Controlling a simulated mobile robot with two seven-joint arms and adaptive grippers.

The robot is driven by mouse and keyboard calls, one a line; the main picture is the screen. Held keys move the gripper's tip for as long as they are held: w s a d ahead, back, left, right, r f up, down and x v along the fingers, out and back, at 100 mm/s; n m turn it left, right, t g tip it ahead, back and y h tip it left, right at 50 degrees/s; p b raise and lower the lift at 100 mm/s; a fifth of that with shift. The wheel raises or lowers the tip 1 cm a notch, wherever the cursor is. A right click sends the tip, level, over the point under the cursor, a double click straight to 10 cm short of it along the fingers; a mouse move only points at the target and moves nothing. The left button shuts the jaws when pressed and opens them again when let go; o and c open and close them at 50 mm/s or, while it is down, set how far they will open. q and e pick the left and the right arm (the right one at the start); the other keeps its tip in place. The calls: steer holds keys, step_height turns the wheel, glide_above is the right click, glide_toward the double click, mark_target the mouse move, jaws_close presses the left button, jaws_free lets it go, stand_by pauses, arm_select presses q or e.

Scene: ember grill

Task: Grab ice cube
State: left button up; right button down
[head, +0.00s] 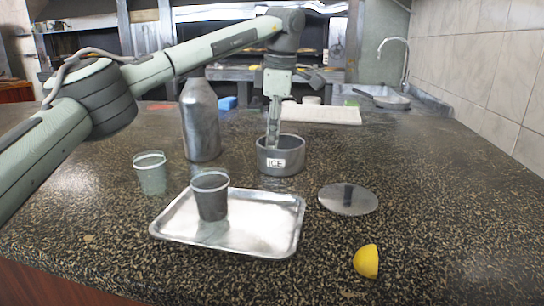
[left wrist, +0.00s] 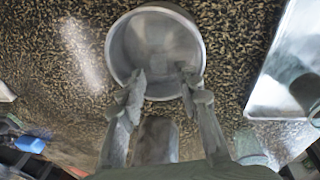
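A round steel ice tub (head: 281,160) with an "ICE" label stands on the counter behind the tray. My left gripper (head: 273,138) points down into its mouth, fingertips at about rim height or just below. In the left wrist view the tub (left wrist: 157,52) lies ahead of the gripper (left wrist: 162,80), whose two fingers are spread apart with nothing between them. I cannot make out an ice cube: the tub's inside looks plain grey and blurred. My right gripper is not in view.
A steel tray (head: 262,222) holds a dark cup (head: 211,197). A clear cup (head: 151,175) and a tall metal bottle (head: 200,122) stand to the left. A round lid (head: 348,199) and a lemon piece (head: 366,261) lie at right. A white towel (head: 320,114) lies behind.

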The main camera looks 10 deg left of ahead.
arm_select(q)
step_height(320, 180, down, 3)
steer(key=shift+w+a+r, duration=0.15)
steer(key=shift+f, duration=0.25)
steer(key=c, duration=0.6)
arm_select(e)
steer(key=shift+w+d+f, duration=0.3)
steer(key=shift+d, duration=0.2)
arm_select(q)
steer(key=shift+w+r, duration=0.1)
steer(key=shift+r, duration=0.05)
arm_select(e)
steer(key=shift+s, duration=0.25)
